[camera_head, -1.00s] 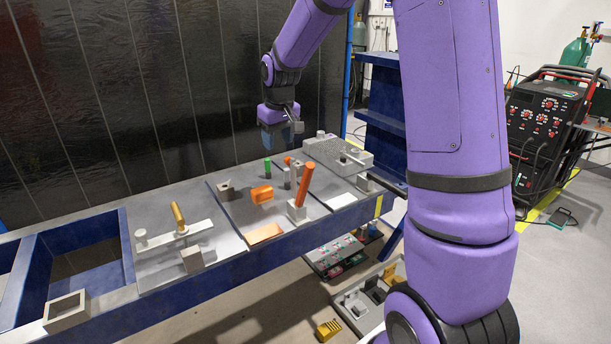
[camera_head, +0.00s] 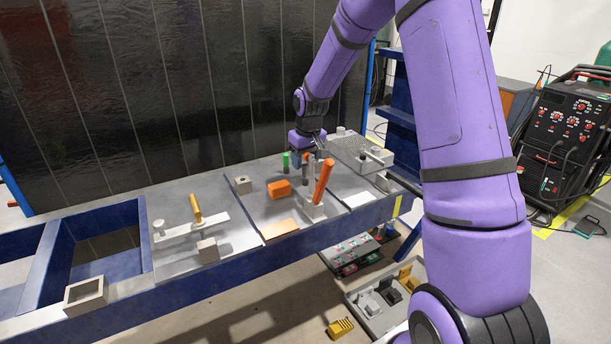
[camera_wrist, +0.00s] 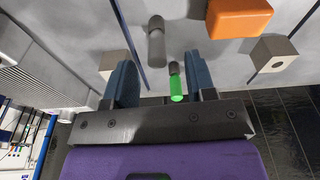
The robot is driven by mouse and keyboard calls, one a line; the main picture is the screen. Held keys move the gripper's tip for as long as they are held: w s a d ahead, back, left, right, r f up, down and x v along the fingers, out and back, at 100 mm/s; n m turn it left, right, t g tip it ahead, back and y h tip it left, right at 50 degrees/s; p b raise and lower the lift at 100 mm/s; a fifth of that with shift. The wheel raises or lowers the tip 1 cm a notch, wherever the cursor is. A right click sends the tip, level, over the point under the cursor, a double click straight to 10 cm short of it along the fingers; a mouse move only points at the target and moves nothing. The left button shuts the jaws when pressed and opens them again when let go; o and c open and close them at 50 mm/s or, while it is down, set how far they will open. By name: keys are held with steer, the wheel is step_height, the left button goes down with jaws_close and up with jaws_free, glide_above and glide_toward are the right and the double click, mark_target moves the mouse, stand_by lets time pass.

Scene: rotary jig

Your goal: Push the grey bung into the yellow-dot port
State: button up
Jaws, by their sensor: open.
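A grey cylinder, likely the grey bung (camera_wrist: 156,42), stands in the wrist view ahead of my gripper, roughly in line with the gap between the fingers. It shows in the head view as a dark grey upright (camera_head: 305,170). My gripper (camera_wrist: 161,78) is open, with blue fingers apart and nothing held. In the head view my gripper (camera_head: 309,156) is low over the bench's far side. A green-topped peg (camera_wrist: 175,88) stands near the right finger. A grey block with a hole (camera_wrist: 272,56) is at right; I can make out no yellow dot on it.
An orange block (camera_head: 279,188) lies near the pegs. An orange handle (camera_head: 323,182) leans up from a grey base in front of my gripper. A grey block (camera_wrist: 114,66) is close to the left finger. The bench's left plate holds a lever bar (camera_head: 190,228).

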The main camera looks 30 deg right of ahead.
mark_target(306, 164)
steer(key=f, duration=0.4)
steer(key=shift+w+d, duration=0.1)
steer(key=shift+w, duration=0.1)
steer(key=shift+r, duration=0.1)
jaws_close()
